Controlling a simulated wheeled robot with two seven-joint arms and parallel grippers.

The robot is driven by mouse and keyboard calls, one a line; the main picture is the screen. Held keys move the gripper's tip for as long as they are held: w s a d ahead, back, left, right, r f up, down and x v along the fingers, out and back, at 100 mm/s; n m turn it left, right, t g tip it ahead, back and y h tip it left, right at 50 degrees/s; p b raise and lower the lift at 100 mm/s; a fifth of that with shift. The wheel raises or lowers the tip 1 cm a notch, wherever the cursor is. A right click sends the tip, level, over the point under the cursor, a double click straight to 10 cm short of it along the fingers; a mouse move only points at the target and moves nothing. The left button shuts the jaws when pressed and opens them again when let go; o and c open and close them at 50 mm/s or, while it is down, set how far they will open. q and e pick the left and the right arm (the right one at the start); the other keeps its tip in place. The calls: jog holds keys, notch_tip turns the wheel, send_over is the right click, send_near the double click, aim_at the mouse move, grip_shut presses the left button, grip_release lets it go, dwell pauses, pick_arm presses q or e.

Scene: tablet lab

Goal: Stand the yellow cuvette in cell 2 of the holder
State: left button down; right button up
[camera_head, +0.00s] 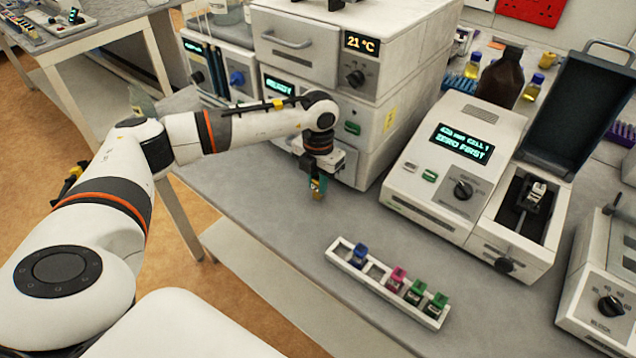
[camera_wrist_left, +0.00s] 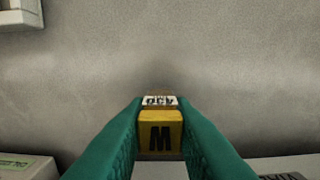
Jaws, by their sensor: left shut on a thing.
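The yellow cuvette (camera_wrist_left: 160,135), with a dark letter on its cap and a small label, is between the teal fingers of my left gripper (camera_head: 319,187). My left gripper is shut on it and holds it above the grey bench, apart from the white rack. In the head view the yellow cuvette (camera_head: 317,195) is small and partly hidden by the fingers. A photometer (camera_head: 455,165) has its lid raised; a dark open compartment (camera_head: 513,217) contains a small holder (camera_head: 538,190), whose cells are too small to tell apart. My right gripper is not in view.
A white rack (camera_head: 380,291) holds blue (camera_head: 359,255), pink (camera_head: 397,279) and two green cuvettes (camera_head: 416,291), with a gap beside the blue one. The raised lid (camera_head: 578,110) stands behind the compartment. A stacked oven (camera_head: 330,90) is behind my left gripper. Bare bench lies between.

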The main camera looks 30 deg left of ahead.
pick_arm(q)
notch_tip(320, 180, up, 28)
jog(key=b, duration=0.1)
dwell(0.3)
jog(key=shift+f, duration=0.1)
